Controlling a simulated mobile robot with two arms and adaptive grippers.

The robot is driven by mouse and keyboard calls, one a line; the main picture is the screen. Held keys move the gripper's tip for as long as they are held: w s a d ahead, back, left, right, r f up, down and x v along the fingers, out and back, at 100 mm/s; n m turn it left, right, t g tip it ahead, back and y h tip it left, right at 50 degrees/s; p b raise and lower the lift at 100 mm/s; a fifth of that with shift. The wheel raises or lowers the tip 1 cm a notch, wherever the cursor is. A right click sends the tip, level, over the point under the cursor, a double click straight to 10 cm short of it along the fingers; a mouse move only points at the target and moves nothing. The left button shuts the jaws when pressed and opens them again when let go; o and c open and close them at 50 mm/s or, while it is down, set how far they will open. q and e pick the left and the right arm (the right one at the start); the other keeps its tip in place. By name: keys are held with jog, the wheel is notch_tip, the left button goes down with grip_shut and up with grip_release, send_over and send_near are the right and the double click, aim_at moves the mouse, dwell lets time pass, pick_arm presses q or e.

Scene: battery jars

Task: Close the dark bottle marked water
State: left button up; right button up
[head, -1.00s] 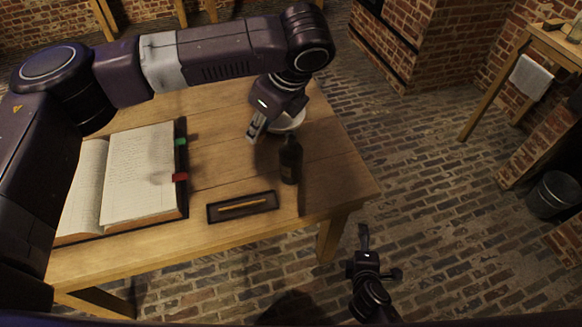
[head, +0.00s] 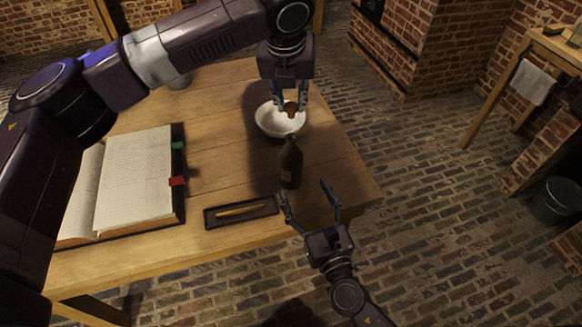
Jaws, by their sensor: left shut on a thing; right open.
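The dark bottle (head: 290,165) stands upright near the right end of the table. A small label patch shows low on it, but I cannot read it. My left gripper (head: 291,105) is above and beyond the bottle in the picture, shut on a small brown stopper (head: 291,109). The stopper appears over the white bowl (head: 272,121), apart from the bottle's neck. My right gripper (head: 309,194) is open and empty at the table's front edge, its fingers spread just in front of the bottle. I cannot tell whether a finger touches it.
An open book (head: 135,180) with green and red tabs lies on the left of the wooden table (head: 225,165). A dark tray (head: 213,223) holding a thin tan stick lies left of the bottle. The table to the bottle's right is clear.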

aim_at(291, 158)
jog(key=x, duration=1.2)
jog(key=shift+f, duration=0.1)
jog(key=shift+c, duration=0.4)
jog(key=c, duration=1.7)
pick_arm(q)
jog(key=shift+f, duration=2.4)
jog(key=shift+f, duration=0.1)
jog(key=shift+f, duration=0.8)
jog(key=shift+c, duration=0.2)
jog(key=shift+f, duration=0.65)
